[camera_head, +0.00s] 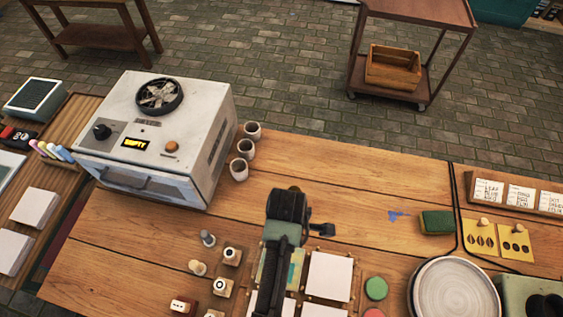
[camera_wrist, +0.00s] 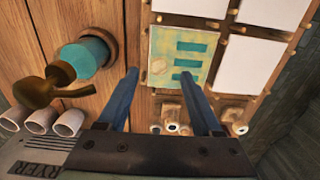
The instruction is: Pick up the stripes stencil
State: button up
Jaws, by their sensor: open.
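The stripes stencil (camera_wrist: 188,42) is a pale yellow-green square with teal stripe-shaped openings and a small round knob (camera_wrist: 158,67). In the wrist view it lies over one place of a tile grid, just beyond my fingertips. My gripper (camera_wrist: 160,77) is open, with its two blue fingers spread apart and nothing between them. The knob appears between the fingertips in the picture; I cannot tell how far below them it is. In the head view my arm (camera_head: 285,240) hides most of the stencil's area.
Wooden stamps (camera_head: 222,287) stand left of my arm. Two yellow stencils (camera_head: 480,246) (camera_head: 514,252), a green sponge (camera_head: 437,222) and a round wheel (camera_head: 455,290) are right.

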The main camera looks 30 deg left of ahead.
jog(key=shift+a+f, duration=0.15)
jog(key=shift+f, duration=1.7)
grip_shut()
